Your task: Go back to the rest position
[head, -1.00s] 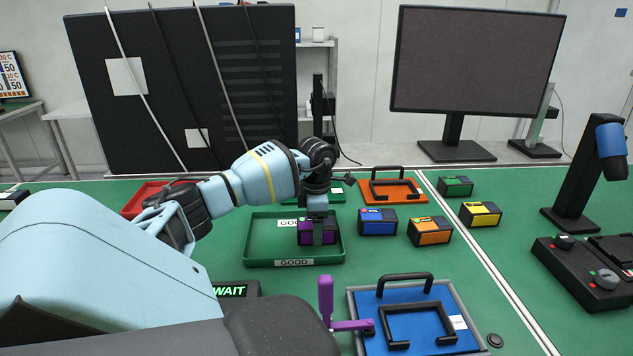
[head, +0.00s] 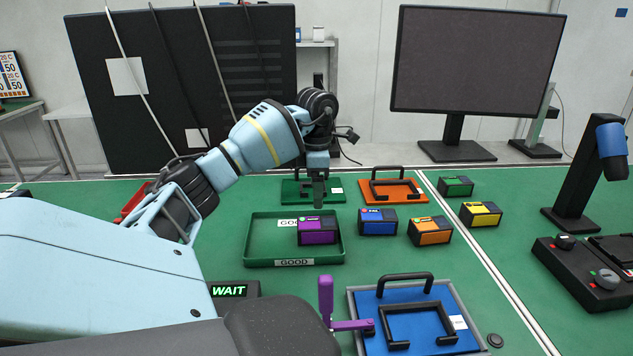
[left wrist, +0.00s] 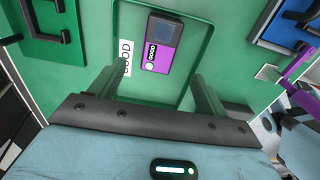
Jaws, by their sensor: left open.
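My left gripper (head: 318,192) is open and empty in the head view, raised above the green GOOD tray (head: 262,251). A purple box-shaped device (head: 318,231) sits in the right part of that tray, below the gripper and apart from it. In the left wrist view the two fingers (left wrist: 155,85) stand wide apart. The purple device (left wrist: 157,56) lies beyond them in the tray, with a GOOD label beside it. My right gripper is not in view.
Blue (head: 377,222), orange (head: 429,232), yellow (head: 480,214) and green (head: 455,186) devices stand right of the tray. A blue fixture (head: 455,300) with black handles is in front, beside a purple lever (head: 326,300). A WAIT display (head: 235,290) stands nearby. A large monitor (head: 475,60) stands behind.

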